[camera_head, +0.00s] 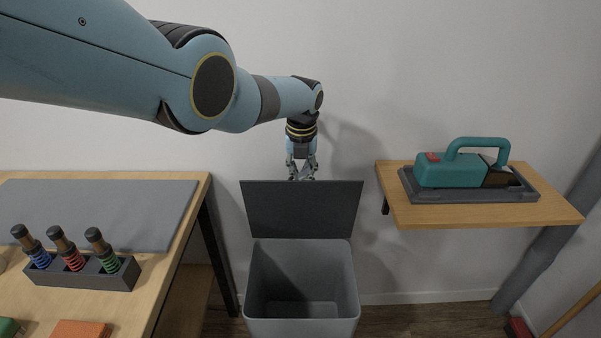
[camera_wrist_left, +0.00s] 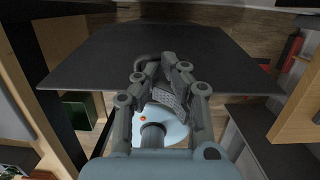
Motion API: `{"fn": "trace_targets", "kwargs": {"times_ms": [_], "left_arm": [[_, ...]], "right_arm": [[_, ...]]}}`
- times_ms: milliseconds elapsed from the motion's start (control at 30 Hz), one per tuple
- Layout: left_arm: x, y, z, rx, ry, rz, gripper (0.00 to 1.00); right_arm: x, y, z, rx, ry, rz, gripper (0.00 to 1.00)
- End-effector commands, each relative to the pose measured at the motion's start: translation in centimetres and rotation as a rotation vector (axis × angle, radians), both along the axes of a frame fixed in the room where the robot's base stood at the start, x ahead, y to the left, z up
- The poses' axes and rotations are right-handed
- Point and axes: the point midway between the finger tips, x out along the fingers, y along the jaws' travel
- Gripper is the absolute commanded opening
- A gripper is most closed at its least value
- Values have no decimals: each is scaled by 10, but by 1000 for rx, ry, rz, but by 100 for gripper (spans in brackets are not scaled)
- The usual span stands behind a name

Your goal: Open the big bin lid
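The big bin (camera_head: 302,262) stands on the floor in the middle of the head view, grey and open at the top, with an empty-looking inside. Its dark lid (camera_head: 302,210) stands up at the back of the opening, raised and clear of the mouth. My left gripper (camera_head: 300,177) points down at the middle of the lid's top edge; its fingers look a little apart, with nothing seen between them. In the left wrist view the lid (camera_wrist_left: 90,62) spreads as a wide dark panel beyond the fingers (camera_wrist_left: 158,68). Whether they touch the lid is unclear. My right gripper is out of view.
A table (camera_head: 150,285) at left bears a grey mat (camera_head: 110,215) and a dark rack (camera_head: 85,275) with several coloured-spring shock absorbers. A wooden shelf (camera_head: 440,212) at right bears a teal handled tool (camera_head: 450,170) on a dark tray. A wall stands close behind the bin.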

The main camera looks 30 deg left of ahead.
Motion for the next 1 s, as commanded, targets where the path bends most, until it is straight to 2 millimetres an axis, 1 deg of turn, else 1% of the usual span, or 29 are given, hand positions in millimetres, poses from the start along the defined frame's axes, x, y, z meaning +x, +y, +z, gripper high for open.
{"fn": "trace_targets", "kwargs": {"times_ms": [167, 233, 467, 667, 700, 800, 900, 1000], "left_arm": [[0, 0, 2, 0, 0, 0, 0], [0, -1, 5, 1, -1, 0, 0], [-3, -3, 26, 2, -3, 0, 0], [-9, -6, 62, 1, -4, 0, 0], [-9, -7, 71, 1, -4, 0, 0], [-12, -9, 90, 0, -4, 0, 0], [-14, -11, 105, 0, -2, 0, 0], [-16, -12, 114, 1, -1, 0, 0]], "right_arm": [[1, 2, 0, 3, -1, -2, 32], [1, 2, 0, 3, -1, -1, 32], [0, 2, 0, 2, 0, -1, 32], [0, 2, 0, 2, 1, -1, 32], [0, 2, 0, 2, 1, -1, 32], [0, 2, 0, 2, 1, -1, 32], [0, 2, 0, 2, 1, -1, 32], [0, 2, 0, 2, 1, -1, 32]]}}
